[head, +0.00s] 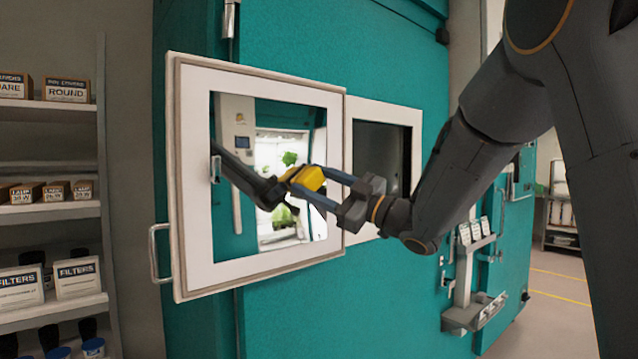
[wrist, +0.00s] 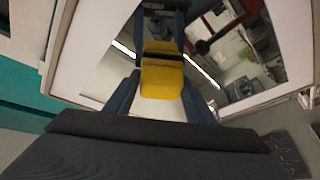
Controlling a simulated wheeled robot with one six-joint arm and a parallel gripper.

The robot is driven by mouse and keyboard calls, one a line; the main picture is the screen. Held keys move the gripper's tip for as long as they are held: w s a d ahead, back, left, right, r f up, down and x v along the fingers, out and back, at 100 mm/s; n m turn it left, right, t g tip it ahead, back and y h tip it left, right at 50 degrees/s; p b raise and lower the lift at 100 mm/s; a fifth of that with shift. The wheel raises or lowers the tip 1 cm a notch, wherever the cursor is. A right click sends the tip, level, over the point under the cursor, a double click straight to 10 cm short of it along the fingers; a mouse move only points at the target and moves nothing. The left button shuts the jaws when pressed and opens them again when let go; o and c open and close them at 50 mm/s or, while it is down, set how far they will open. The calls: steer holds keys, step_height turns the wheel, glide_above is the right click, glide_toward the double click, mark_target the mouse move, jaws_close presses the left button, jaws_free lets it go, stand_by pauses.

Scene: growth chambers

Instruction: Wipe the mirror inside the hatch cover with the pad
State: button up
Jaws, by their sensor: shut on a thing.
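The hatch cover (head: 185,190) stands swung open on the teal chamber door, its inner side facing me. The mirror (head: 228,222) is set in its white frame and reflects my arm and bright green plants. My gripper (head: 322,186) is shut on the yellow pad (head: 309,178) and holds it in front of the mirror's right half. The pad is at or very close to the glass; I cannot tell if it touches. In the wrist view the pad (wrist: 162,82) sits between the two fingers, with its reflection beyond it.
The dark hatch opening (head: 378,158) is right of the cover. A handle (head: 157,253) is on the cover's left edge. Shelves with boxes (head: 77,278) stand at the left. A wall-mounted rack (head: 470,312) is on the right of the teal door. Floor is free at the far right.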

steer(key=shift+s+a+b, duration=0.1)
steer(key=shift+s+a, duration=0.65)
steer(key=shift+a, duration=0.2)
steer(key=shift+s+a+b, duration=0.15)
steer(key=shift+s+a, duration=0.55)
steer(key=shift+a, duration=0.3)
steer(key=shift+s+a+b, duration=0.1)
steer(key=shift+s+a, duration=0.65)
steer(key=shift+a, duration=0.2)
steer(key=s+d, duration=0.6)
steer(key=shift+s+p, duration=0.35)
steer(key=shift+p, duration=0.05)
